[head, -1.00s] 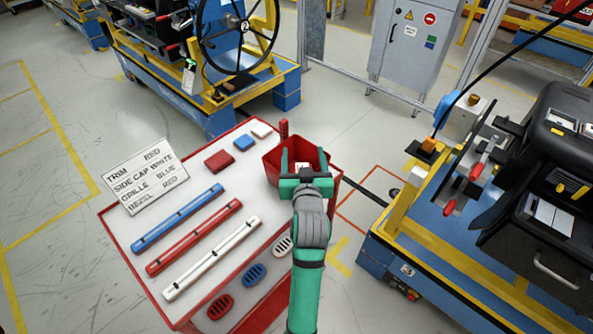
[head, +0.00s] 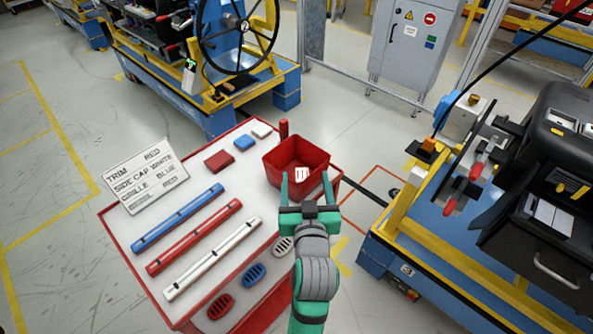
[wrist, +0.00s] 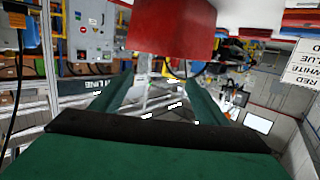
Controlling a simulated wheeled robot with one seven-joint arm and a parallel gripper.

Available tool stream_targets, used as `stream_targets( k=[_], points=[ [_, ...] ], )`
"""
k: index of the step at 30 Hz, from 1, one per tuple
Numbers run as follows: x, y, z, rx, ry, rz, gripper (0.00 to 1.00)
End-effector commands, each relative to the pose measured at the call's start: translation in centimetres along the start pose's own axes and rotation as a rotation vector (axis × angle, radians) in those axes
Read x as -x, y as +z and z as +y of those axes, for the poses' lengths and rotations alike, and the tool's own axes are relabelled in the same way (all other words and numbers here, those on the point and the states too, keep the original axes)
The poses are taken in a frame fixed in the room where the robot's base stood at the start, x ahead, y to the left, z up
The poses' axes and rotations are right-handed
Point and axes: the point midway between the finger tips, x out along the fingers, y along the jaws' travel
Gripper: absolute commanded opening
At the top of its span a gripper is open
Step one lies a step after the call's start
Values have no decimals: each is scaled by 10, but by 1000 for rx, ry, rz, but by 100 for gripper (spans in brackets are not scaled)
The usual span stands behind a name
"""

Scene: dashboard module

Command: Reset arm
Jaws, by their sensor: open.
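My gripper (head: 308,195) is open and empty in the head view, with its green fingers apart. It is at the near side of the red bin (head: 313,158), which stands on the far right corner of the table. A small white piece with dark slots (head: 302,174) lies inside the bin. In the wrist view, the two green fingers (wrist: 165,95) are apart with nothing between them. The red bin (wrist: 175,28) shows beyond them at the top of that view.
The table (head: 240,133) holds blue, red and white strips (head: 213,258), small blocks (head: 219,160), oval grilles (head: 254,273) and a written card (head: 146,177). A blue and yellow workstation (head: 440,247) stands at the right. Open floor (head: 350,120) lies behind the bin.

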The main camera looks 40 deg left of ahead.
Motion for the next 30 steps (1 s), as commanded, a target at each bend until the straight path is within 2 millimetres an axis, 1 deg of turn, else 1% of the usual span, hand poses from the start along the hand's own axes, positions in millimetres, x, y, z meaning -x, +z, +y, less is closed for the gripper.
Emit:
stream_targets(
  k=[14, 17, 20, 23, 26, 30],
  points=[
    [1, 0, 0, 0, 1, 0, 68],
    [3, 6, 4, -8, 12, -3, 68],
    [11, 21, 12, -28, 43, -8, 68],
    [24, 44, 25, -59, 91, -12, 68],
    [43, 69, 39, -88, 151, -17, 68],
    [75, 105, 56, -126, 239, -22, 68]
  ],
)
